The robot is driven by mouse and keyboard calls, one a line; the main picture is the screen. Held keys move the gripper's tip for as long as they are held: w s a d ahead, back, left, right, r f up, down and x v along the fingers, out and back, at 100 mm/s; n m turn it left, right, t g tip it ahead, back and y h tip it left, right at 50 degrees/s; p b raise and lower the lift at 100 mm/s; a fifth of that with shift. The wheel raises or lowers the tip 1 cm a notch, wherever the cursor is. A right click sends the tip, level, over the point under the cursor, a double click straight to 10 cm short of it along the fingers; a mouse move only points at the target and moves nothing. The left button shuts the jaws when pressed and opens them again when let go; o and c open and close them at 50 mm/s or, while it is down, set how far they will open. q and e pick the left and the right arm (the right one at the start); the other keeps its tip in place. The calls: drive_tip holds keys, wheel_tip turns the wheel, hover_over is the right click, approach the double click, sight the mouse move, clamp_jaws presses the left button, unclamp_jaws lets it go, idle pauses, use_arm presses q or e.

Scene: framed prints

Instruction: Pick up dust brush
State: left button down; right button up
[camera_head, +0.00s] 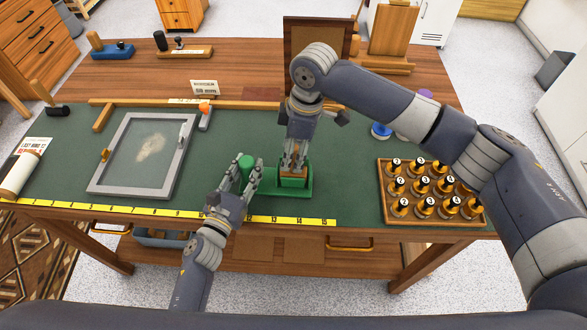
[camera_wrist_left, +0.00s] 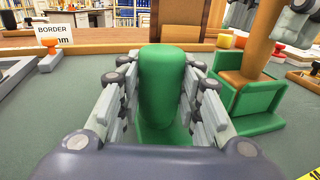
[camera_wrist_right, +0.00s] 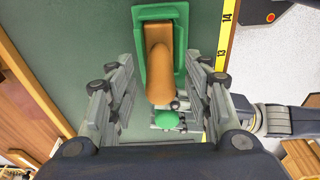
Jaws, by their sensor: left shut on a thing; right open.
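A brown wooden handle (camera_wrist_right: 158,70), seemingly the dust brush's, stands in a green holder (camera_head: 292,192) on the green mat. Its lower part is hidden inside the holder. In the left wrist view the holder (camera_wrist_left: 250,108) stands right of my left gripper. My left gripper (camera_wrist_left: 160,100) is shut on an upright rounded green post (camera_wrist_left: 162,75); I cannot tell whether the post joins the holder. My right gripper (camera_wrist_right: 160,95) is open, pointing down, its fingers either side of the wooden handle and seemingly apart from it.
A grey frame (camera_head: 140,155) lies on the mat at left. A wooden tray of numbered knobs (camera_head: 430,190) stands at right. A yellow ruler (camera_head: 170,211) runs along the front edge. A brown upright panel (camera_head: 317,42) stands behind my right arm.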

clamp_jaws()
wheel_tip(320, 180, up, 10)
drive_tip(key=shift+r, duration=0.1)
idle(0.6)
idle(0.4)
use_arm(q)
drive_tip(key=c, duration=1.1)
unclamp_jaws()
drive_tip(key=shift+o, duration=0.2)
